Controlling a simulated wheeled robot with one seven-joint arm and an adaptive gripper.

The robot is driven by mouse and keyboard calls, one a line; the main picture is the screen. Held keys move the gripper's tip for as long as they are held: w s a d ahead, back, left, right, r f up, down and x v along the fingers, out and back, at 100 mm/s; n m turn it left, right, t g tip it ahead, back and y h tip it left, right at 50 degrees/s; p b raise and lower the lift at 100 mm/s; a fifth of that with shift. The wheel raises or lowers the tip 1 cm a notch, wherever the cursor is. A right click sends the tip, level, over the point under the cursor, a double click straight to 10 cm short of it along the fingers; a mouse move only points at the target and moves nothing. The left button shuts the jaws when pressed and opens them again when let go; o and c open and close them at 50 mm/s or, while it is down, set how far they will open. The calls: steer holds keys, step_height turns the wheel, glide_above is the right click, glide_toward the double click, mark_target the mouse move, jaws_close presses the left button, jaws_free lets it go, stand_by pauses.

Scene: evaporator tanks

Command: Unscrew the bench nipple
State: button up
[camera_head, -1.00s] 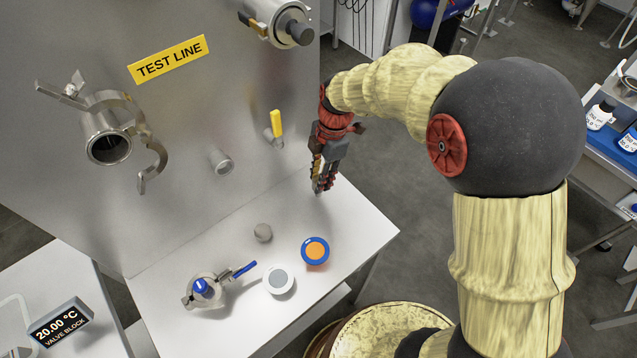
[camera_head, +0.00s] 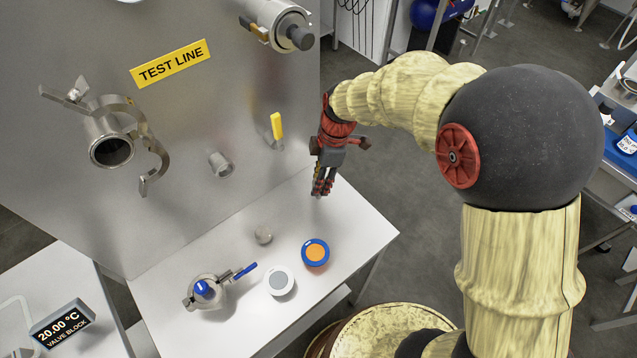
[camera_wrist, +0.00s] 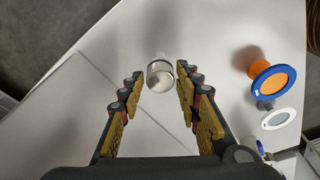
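A short silvery metal nipple (camera_wrist: 160,77) shows in the wrist view, between the tips of my gripper (camera_wrist: 159,74) and close to the right fingertip. I take it to be the bench nipple. The fingers are spread, with yellowish inner pads, and a gap shows on the nipple's left side. I cannot tell whether the right finger touches it. In the head view my gripper (camera_head: 321,192) points down over the right part of the white bench (camera_head: 362,232) and hides that spot.
The steel panel behind carries a pipe stub (camera_head: 221,164), a yellow-handled valve (camera_head: 277,128) and an open clamp (camera_head: 112,148).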

steer(key=m+t+p, duration=0.1)
steer(key=m+p, duration=0.1)
steer(key=m, duration=0.4)
steer(key=shift+s, duration=0.1)
steer(key=m+p, duration=0.1)
steer(key=m, duration=0.2)
steer(key=shift+r+h+p, duration=0.15)
steer(key=shift+h+p, duration=0.15)
steer(key=shift+p, duration=0.05)
steer(key=shift+m+t+p, duration=0.3)
steer(key=shift+m+p, duration=0.2)
steer(key=shift+m, duration=0.6)
steer(key=m+p, duration=0.1)
steer(key=m, duration=0.2)
steer(key=shift+a+h+p, duration=0.1)
steer(key=shift+h+p, duration=0.3)
steer(key=shift+f+m, duration=0.2)
steer(key=shift+m, duration=0.8)
